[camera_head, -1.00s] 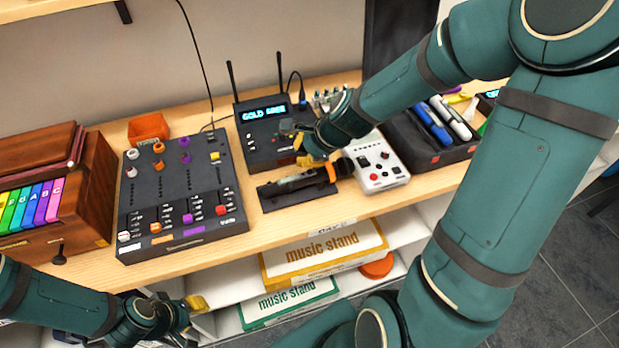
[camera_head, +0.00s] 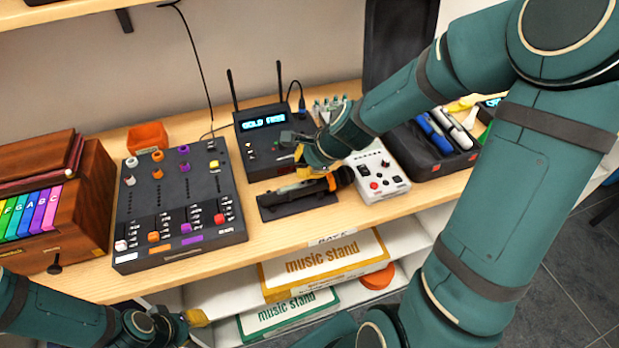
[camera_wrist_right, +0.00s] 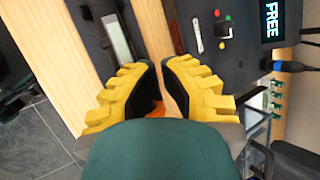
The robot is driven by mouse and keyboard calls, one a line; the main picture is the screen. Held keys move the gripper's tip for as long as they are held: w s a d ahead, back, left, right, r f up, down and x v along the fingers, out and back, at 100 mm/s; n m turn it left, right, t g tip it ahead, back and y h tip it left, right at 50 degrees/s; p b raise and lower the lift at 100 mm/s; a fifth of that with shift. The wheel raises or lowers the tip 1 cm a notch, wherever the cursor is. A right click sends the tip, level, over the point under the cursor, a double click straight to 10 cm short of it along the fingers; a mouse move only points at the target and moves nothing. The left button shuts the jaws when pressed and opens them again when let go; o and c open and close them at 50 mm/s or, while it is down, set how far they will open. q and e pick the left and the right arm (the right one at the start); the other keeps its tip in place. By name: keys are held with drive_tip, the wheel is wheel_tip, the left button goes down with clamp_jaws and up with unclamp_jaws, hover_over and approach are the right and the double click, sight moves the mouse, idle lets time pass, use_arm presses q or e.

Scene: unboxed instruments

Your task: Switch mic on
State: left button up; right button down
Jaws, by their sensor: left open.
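A dark handheld mic with an orange band (camera_head: 305,188) lies on a flat black stand (camera_head: 283,211) on the wooden shelf. In the right wrist view, a grey strip (camera_wrist_right: 118,42) on a black part shows at the upper left, and something orange (camera_wrist_right: 155,108) lies between the fingers. My right gripper (camera_head: 302,165) is just behind and above the mic. Its yellow fingers (camera_wrist_right: 161,64) are apart with a narrow gap, and wood shows between the tips. I cannot tell whether they touch the mic. My left gripper (camera_head: 190,326) is open, low at the left, partly cut off.
A receiver (camera_head: 262,135) with a lit display and two antennas stands behind the mic. A mixer (camera_head: 178,205) is to the left, a white control box (camera_head: 379,186) to the right, then a black case (camera_head: 435,160) with markers. Music stand boxes (camera_head: 325,262) lie below.

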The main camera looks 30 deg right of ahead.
drive_tip(key=shift+f, duration=0.1)
idle(0.5)
drive_tip(key=shift+f+b, duration=0.4)
drive_tip(key=shift+b, duration=0.05)
drive_tip(key=shift+f, duration=0.15)
idle(0.3)
drive_tip(key=shift+r+p, duration=0.55)
drive_tip(key=shift+r, duration=0.15)
